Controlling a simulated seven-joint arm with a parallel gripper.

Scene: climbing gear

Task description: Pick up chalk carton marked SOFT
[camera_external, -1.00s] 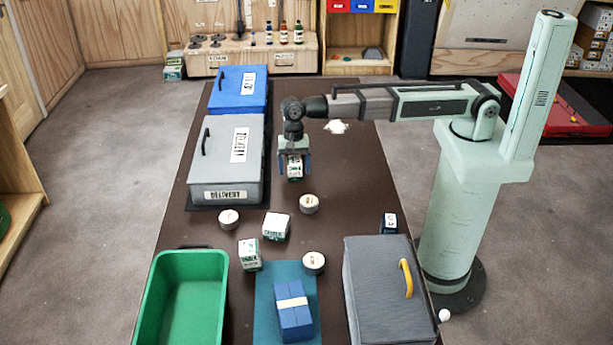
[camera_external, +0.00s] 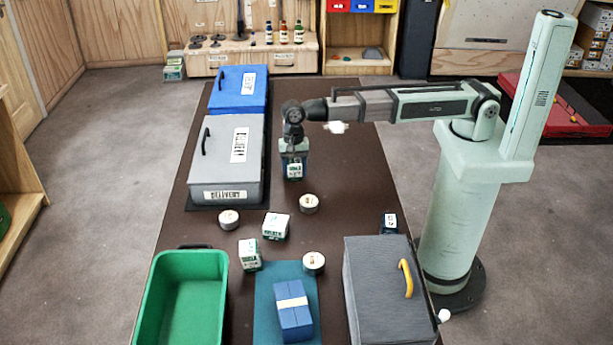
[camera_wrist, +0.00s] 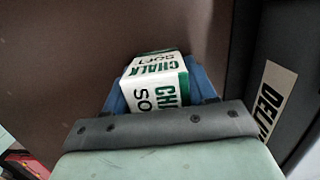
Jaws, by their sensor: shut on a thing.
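The chalk carton marked SOFT (camera_wrist: 155,82) is white and green, and its CHALK SOFT lettering reads clearly in the wrist view. It also shows in the external view (camera_external: 294,171), under my wrist on the dark table. My gripper (camera_external: 294,163) points down and is shut on this carton, with a blue finger on either side of it. The carton's lower part is hidden in the wrist view. I cannot tell whether it touches the table.
Two similar cartons (camera_external: 276,227) (camera_external: 249,254) and several round tape rolls (camera_external: 309,204) lie nearer the camera. A grey DELIVERY case (camera_external: 225,150) stands close left of my gripper, a blue case (camera_external: 238,88) behind it. A green bin (camera_external: 222,290) and grey box (camera_external: 375,290) stand in front.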

